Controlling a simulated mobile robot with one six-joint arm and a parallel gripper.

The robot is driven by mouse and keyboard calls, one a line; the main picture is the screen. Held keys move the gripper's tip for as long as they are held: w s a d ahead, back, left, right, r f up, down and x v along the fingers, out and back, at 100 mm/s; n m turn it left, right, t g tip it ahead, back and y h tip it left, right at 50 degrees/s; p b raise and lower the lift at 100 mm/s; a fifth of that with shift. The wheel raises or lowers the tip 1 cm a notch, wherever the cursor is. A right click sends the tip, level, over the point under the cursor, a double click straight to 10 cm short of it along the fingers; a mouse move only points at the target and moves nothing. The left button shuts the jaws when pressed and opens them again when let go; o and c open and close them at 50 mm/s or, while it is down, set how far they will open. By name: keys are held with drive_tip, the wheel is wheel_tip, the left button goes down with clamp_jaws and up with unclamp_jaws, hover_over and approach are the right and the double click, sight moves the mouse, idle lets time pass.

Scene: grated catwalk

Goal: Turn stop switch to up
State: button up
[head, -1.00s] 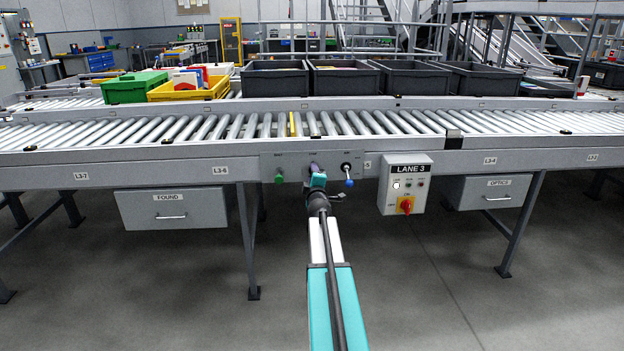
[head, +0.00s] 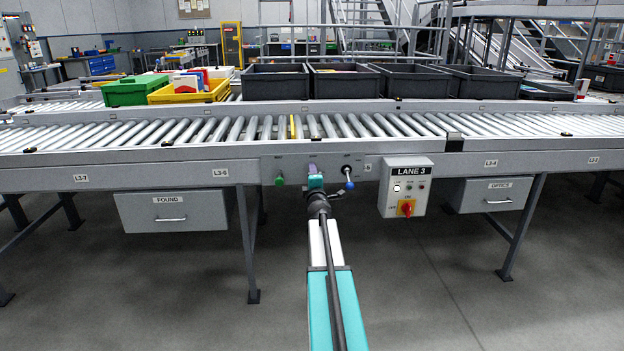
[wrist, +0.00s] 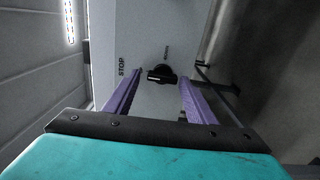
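The stop switch is a small dark knob (wrist: 161,75) on a light grey panel in the wrist view. A small pale mark shows on the knob's left part. My gripper (wrist: 160,80) is open, with one purple finger on each side of the knob. Gaps show between the fingers and the knob; I cannot tell whether the tips reach its depth. In the head view my gripper (head: 314,174) is in front of the panel's middle and hides the knob.
A green knob (head: 279,180) is left of my gripper, and a lever with a blue ball (head: 349,185) is right. Further right hangs the LANE 3 box (head: 405,185) with a red switch. Above runs the roller conveyor with bins. The floor in front is clear.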

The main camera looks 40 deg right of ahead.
drive_tip(key=shift+s+f, duration=0.1)
drive_tip(key=shift+f, duration=0.05)
drive_tip(key=shift+v, duration=6.9)
